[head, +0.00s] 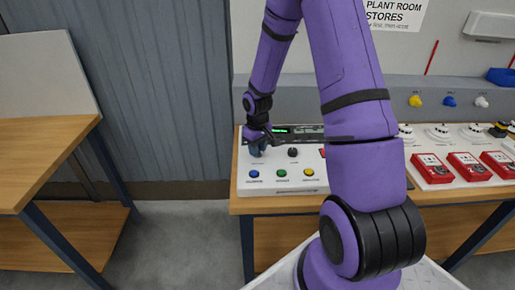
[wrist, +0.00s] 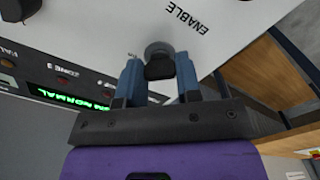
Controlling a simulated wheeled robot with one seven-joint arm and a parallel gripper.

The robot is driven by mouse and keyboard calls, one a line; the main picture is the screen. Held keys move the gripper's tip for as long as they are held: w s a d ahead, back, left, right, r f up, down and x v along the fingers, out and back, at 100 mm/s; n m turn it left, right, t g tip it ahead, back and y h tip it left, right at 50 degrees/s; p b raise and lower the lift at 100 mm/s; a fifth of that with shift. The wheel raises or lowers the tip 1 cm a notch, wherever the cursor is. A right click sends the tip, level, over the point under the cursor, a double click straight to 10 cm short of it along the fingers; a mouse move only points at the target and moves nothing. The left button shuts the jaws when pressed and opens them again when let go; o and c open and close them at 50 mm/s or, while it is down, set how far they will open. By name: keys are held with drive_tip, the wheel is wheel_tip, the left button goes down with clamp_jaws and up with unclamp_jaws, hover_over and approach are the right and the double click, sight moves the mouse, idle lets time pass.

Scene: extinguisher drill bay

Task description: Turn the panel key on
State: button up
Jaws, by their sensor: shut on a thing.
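The alarm panel (head: 270,180) is a white box at the left end of the bench, with blue, green and yellow buttons on its front part. In the wrist view, the panel's white face (wrist: 225,25) carries the word ENABLE and a lit green display (wrist: 70,98) reading NORMAL. My gripper (wrist: 159,72) has its two blue fingers on either side of the dark panel key (wrist: 159,66), shut on it. In the head view, my gripper (head: 257,147) is at the panel's upper left. The key is hidden there, and its turn angle is hard to tell.
A black knob (head: 293,152) stands just right of my gripper. Red boxes (head: 432,168) and white round detectors (head: 438,131) are further right on the bench. A wooden table (head: 40,160) is at the left, with open floor between it and the bench.

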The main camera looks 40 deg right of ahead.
drive_tip(key=shift+m, duration=1.2)
drive_tip(key=o, duration=0.9)
drive_tip(key=shift+r, duration=0.1)
wheel_tip(320, 180, up, 10)
drive_tip(key=shift+f, duration=0.25)
drive_tip(key=shift+r, duration=0.6)
